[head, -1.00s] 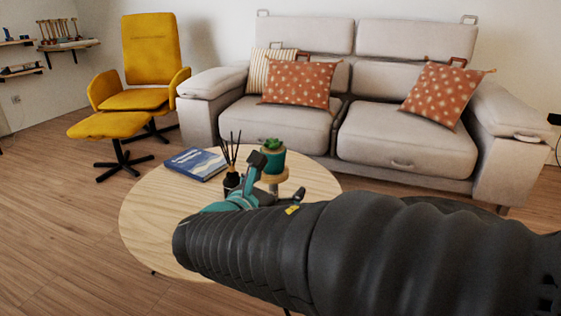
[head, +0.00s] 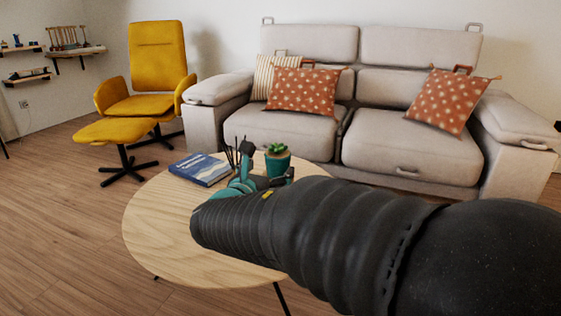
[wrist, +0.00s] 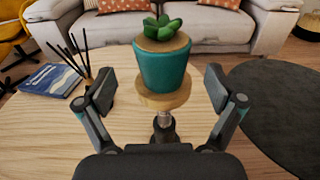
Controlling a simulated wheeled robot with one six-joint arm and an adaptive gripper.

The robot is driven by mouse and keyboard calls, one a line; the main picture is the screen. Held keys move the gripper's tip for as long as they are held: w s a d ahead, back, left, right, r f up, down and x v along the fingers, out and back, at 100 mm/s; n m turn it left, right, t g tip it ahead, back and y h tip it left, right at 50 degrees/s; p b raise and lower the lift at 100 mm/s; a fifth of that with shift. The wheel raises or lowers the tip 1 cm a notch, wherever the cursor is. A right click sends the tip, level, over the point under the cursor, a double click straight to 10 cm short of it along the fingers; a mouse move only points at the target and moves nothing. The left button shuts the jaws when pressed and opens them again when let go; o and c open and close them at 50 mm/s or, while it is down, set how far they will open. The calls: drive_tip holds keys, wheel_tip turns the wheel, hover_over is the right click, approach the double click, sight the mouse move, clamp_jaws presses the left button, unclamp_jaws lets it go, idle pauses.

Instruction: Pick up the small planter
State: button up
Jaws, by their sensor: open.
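The small planter is a teal pot (wrist: 163,68) with a green succulent on brown soil; it also shows in the head view (head: 277,164). It stands upright on a small round wooden stand (wrist: 163,98) with a metal post. My gripper (wrist: 160,92) is open, with one finger to the left and one to the right of the planter and stand. In the head view my gripper (head: 268,181) partly covers the planter's lower part and hides the stand.
The round wooden table (head: 160,235) carries a blue book (head: 201,168) and a dark reed diffuser (head: 240,155) left of the planter, close to my left finger. A beige sofa (head: 395,140) stands behind. A yellow chair (head: 158,65) is at left.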

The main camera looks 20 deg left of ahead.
sight(278, 162)
drive_tip(key=w, duration=0.4)
drive_tip(key=shift+w+d+f, duration=0.25)
drive_tip(key=shift+w+d, duration=0.1)
drive_tip(key=shift+w, duration=0.05)
drive_tip(key=c, duration=1.4)
